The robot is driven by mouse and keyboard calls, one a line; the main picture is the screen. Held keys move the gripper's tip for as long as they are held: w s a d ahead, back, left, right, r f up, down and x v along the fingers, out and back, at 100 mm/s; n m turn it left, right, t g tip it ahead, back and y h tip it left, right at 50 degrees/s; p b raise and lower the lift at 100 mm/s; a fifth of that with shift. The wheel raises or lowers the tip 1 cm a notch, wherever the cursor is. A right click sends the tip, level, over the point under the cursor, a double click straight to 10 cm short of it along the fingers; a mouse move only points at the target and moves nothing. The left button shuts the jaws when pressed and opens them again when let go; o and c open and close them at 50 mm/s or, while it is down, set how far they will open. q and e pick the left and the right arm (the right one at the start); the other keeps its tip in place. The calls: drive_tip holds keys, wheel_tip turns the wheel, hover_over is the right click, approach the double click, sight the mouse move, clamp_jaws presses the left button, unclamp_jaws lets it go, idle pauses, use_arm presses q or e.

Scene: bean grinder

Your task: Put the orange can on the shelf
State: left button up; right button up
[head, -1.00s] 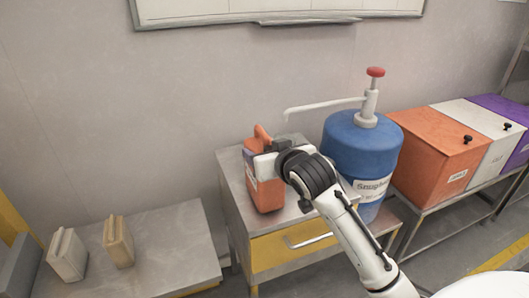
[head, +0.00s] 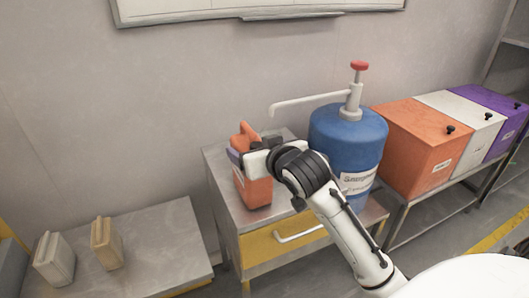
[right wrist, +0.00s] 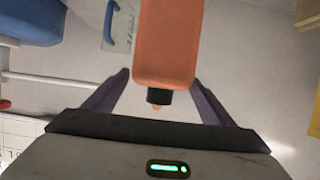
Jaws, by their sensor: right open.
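The orange can (head: 256,193) stands upright on the grey metal top of a cabinet with a yellow drawer. My right gripper (head: 243,160) reaches it from the right, at the upper part of the can below its handle. In the right wrist view the orange can (right wrist: 165,45), with a black cap, lies between the two spread purple fingers, with a gap on each side. My left gripper is not in view.
A blue drum (head: 345,150) with a red-topped pump and long white spout stands right of the cabinet (head: 262,250), close to my right arm. Orange, white and purple bins (head: 425,150) stand farther right. The low shelf is bare right of the beige cans.

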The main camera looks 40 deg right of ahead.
drive_tip(key=p+v, duration=0.1)
drive_tip(key=v, duration=0.8)
drive_tip(key=s+a+f+n+g+y, duration=0.15)
drive_tip(key=a+f, duration=0.25)
drive_tip(key=f, duration=0.6)
drive_tip(key=s+a+f+n+g+y, duration=0.1)
drive_tip(key=s+a+f+n+y, duration=0.15)
drive_tip(key=f, duration=0.75)
drive_tip(key=s+a+f+g, duration=0.1)
drive_tip(key=s+a+f, duration=0.4)
drive_tip(key=s+f, duration=0.2)
drive_tip(key=s+a+f+g+y, duration=0.1)
drive_tip(key=s+a+f, duration=0.3)
drive_tip(key=s+f, duration=0.3)
wheel_tip(320, 180, down, 3)
drive_tip(key=shift+a+r+n, duration=0.1)
drive_tip(key=shift+a+n, duration=0.2)
drive_tip(key=shift+a, duration=0.05)
